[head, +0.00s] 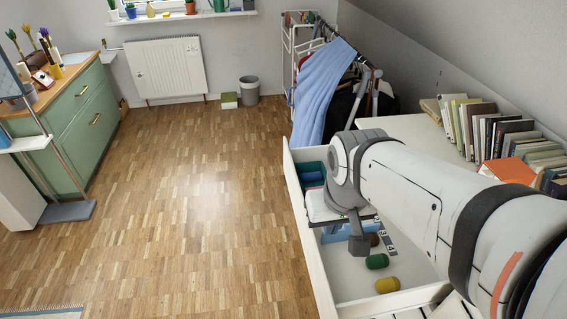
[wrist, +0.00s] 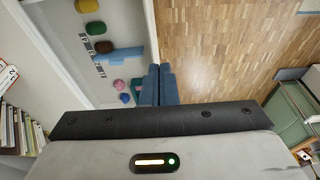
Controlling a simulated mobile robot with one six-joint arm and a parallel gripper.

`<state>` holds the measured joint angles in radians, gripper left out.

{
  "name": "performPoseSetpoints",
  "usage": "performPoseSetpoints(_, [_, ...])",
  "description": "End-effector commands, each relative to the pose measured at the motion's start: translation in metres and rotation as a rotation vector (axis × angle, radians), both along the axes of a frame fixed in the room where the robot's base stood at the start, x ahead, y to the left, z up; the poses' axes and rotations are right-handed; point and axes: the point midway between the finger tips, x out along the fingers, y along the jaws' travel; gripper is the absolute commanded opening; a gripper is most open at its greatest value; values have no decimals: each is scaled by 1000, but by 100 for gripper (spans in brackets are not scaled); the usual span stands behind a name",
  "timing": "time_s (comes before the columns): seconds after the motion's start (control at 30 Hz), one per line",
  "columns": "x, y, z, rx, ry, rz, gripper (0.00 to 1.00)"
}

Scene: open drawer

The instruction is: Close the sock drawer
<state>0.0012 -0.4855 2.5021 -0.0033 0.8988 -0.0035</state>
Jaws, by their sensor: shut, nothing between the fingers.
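The sock drawer stands open at the lower right of the head view, its long white front panel (head: 303,230) facing the floor on the left. Inside it lie several rolled socks, among them a green one (head: 377,261) and a yellow one (head: 387,285), and a light blue piece (wrist: 118,54). My gripper (wrist: 160,68) is shut and empty, its two blue fingers together in the wrist view. The fingers overlap the line of the drawer's front panel (wrist: 150,25); I cannot tell whether they touch it.
A row of books (head: 480,125) stands on the white top (head: 405,127) behind the drawer. A clothes rack with a blue garment (head: 325,85) is beyond it. The wooden floor (head: 190,200) left of the drawer is clear. A green cabinet (head: 85,130) stands at the far left.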

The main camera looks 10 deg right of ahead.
Motion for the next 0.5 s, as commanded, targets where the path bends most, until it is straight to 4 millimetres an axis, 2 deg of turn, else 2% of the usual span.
performPoseSetpoints(0.17, [0, 0, -1, 0, 0, 0, 0])
performPoseSetpoints(0.27, [3, 1, -10, -10, 8, -2, 0])
performPoseSetpoints(0.37, [12, 2, -32, -45, 24, -7, 0])
performPoseSetpoints(0.5, [38, 6, -81, -137, 43, -42, 0])
